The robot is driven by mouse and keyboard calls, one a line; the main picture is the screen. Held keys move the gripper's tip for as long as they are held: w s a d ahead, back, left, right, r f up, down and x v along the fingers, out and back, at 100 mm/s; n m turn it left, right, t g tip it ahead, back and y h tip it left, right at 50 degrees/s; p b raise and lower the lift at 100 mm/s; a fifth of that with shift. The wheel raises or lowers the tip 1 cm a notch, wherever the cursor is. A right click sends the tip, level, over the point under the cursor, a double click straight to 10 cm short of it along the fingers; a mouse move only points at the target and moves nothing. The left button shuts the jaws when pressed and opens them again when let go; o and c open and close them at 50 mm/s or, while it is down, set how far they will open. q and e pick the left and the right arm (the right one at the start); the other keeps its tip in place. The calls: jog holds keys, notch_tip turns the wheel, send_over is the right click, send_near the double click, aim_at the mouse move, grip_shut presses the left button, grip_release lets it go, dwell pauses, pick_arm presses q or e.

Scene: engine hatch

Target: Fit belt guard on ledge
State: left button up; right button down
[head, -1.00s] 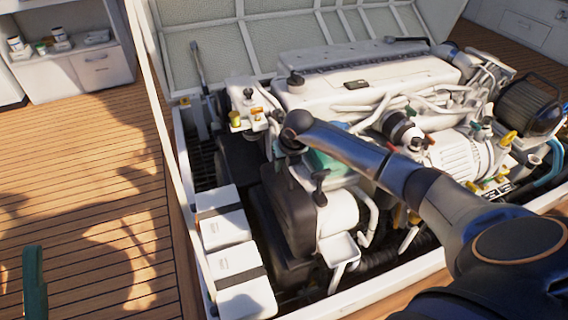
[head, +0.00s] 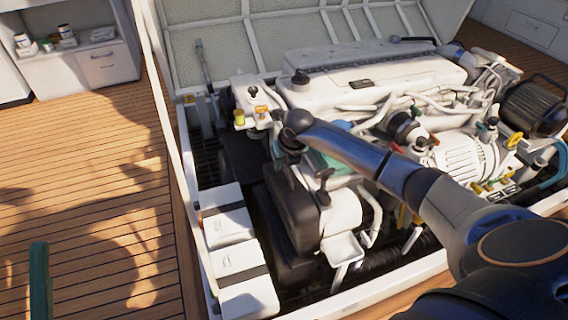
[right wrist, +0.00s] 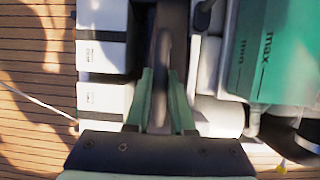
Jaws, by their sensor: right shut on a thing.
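The belt guard looks to be the dark, rounded cover (head: 291,210) at the near left end of the engine; its top handle (right wrist: 163,70) shows in the right wrist view. My right gripper (right wrist: 161,78) has its two green fingers closed on either side of that handle. In the head view my right arm reaches over the engine, and its hand is mostly hidden at the dark wrist end. I cannot make out the ledge, or whether the guard rests on it. A green finger of my left gripper (head: 40,282) shows at the lower left; its jaw gap is not visible.
White battery boxes (head: 238,258) with dark bands stand left of the guard. A green tank marked max (right wrist: 268,50) and a white cylinder (right wrist: 220,116) are close on the right. The white engine (head: 375,85) fills the hatch. The wooden deck (head: 100,190) at left is clear.

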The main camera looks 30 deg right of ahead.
pick_arm(q)
jog(key=shift+f, duration=0.25)
pick_arm(e)
jog(key=shift+w+a, duration=0.65)
jog(key=shift+a, duration=0.05)
jog(key=shift+f, duration=0.1)
jog(key=shift+r, duration=0.3)
pick_arm(q)
notch_tip(320, 180, up, 10)
jog(key=p, duration=0.9)
jog(key=shift+s+a+m+t, duration=0.15)
jog(key=shift+a+m+t, duration=0.15)
jog(key=shift+a, duration=0.15)
pick_arm(e)
notch_tip(320, 180, up, 11)
jog(key=a, duration=0.2)
jog(key=shift+w+a+r, duration=0.15)
jog(key=shift+a+r, duration=0.05)
pick_arm(q)
jog(key=shift+r, duration=0.15)
